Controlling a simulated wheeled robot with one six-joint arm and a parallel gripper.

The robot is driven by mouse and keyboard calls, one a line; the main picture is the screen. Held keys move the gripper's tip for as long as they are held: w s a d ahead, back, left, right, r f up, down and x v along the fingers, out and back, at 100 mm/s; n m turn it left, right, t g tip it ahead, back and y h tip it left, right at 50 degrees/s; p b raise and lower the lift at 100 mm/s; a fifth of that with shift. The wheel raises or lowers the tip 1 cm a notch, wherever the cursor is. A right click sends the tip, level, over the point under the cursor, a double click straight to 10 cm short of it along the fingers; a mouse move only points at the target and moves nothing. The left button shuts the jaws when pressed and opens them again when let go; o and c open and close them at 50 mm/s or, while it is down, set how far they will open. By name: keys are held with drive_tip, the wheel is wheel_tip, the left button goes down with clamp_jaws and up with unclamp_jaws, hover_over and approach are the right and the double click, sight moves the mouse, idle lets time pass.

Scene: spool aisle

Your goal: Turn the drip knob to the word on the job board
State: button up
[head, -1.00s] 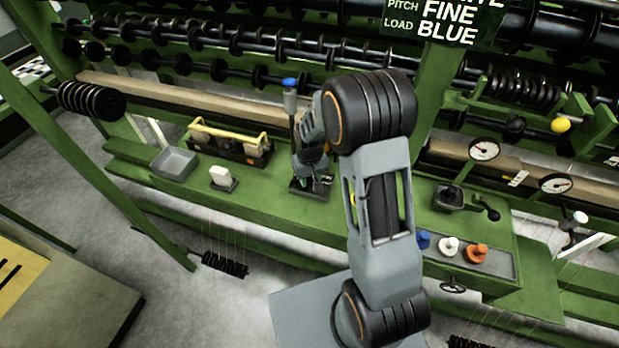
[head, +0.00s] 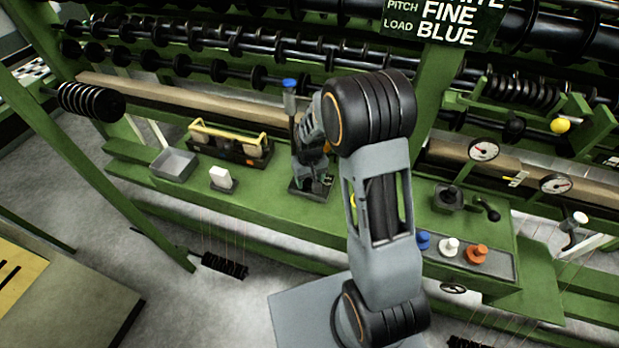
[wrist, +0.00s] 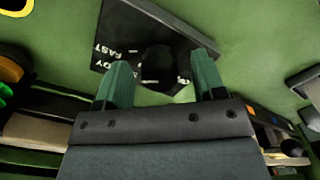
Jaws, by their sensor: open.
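The job board (head: 440,20) at the top right of the head view reads PITCH FINE and LOAD BLUE. A line above is cut off by the frame edge. The drip knob (wrist: 165,66) is a dark round knob on a black plate (wrist: 125,35) in the wrist view. White lettering on the plate appears upside down; FAST and the letters DY show, other words are hidden. My gripper (wrist: 161,82) is open, with a green finger on either side of the knob's near part. I cannot tell contact or where the knob points. In the head view my gripper mostly hides the knob.
On the green bench are a grey tray (head: 174,165), a white block (head: 221,177) and a yellow-handled rack (head: 230,140) to the left. To the right are a small black crank box (head: 448,198), blue, white and orange pegs (head: 477,254) and two gauges (head: 484,150).

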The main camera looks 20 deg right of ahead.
drive_tip(key=shift+r, duration=0.3)
wheel_tip(320, 180, up, 3)
drive_tip(key=shift+f+b, duration=0.15)
drive_tip(key=shift+b, duration=0.15)
drive_tip(key=s+r, duration=0.9)
drive_tip(key=s, duration=0.5)
drive_tip(key=shift+r, duration=0.35)
